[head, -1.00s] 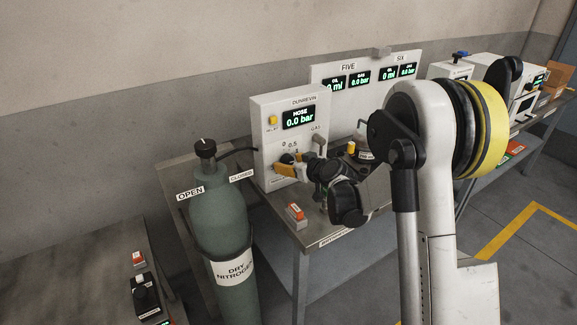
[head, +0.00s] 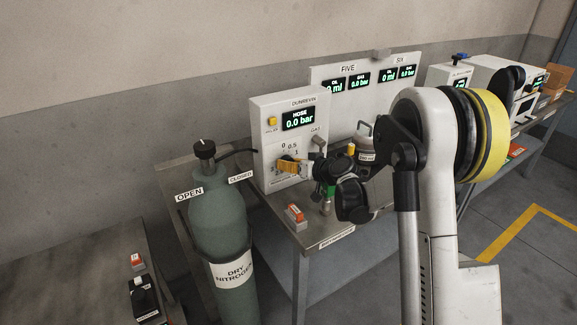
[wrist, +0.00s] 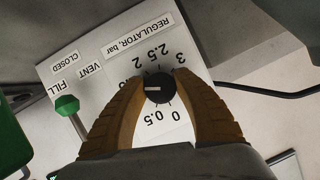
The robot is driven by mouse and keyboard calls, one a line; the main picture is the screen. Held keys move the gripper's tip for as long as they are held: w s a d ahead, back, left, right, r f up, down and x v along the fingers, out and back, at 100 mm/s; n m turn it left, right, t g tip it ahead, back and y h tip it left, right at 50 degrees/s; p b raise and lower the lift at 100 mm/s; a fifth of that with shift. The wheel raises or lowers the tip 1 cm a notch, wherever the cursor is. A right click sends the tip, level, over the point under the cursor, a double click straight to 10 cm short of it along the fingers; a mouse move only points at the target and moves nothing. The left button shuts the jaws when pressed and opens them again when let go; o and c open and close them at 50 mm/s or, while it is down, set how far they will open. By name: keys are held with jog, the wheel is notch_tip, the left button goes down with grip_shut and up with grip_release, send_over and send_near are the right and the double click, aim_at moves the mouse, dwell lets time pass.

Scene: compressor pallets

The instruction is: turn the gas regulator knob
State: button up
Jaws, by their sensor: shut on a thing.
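The gas regulator knob (wrist: 158,88) is round and black with a white pointer line. In the wrist view its pointer faces left, on a dial marked from 0 to 3 bar. My gripper (wrist: 160,82) is shut on the knob, with one ochre finger on each side. The left finger hides part of the scale. In the head view my gripper (head: 287,166) is at the front of the white DUNREVIN panel (head: 262,145), and the fingers hide the knob there. The panel's hose display (head: 298,119) reads 0.0 bar.
A green knob (wrist: 67,105) sits near the VENT and FILL labels. The dry nitrogen cylinder (head: 218,225) stands left of the panel, with a black valve (head: 205,150) on top. A small red-orange item (head: 295,213) lies on the bench below my gripper.

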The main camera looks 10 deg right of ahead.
jog(key=shift+m+y, duration=0.3)
jog(key=shift+m, duration=0.1)
jog(key=o, duration=1.2)
jog(key=shift+c, duration=0.2)
jog(key=v, duration=1.2)
jog(key=shift+a, duration=0.1)
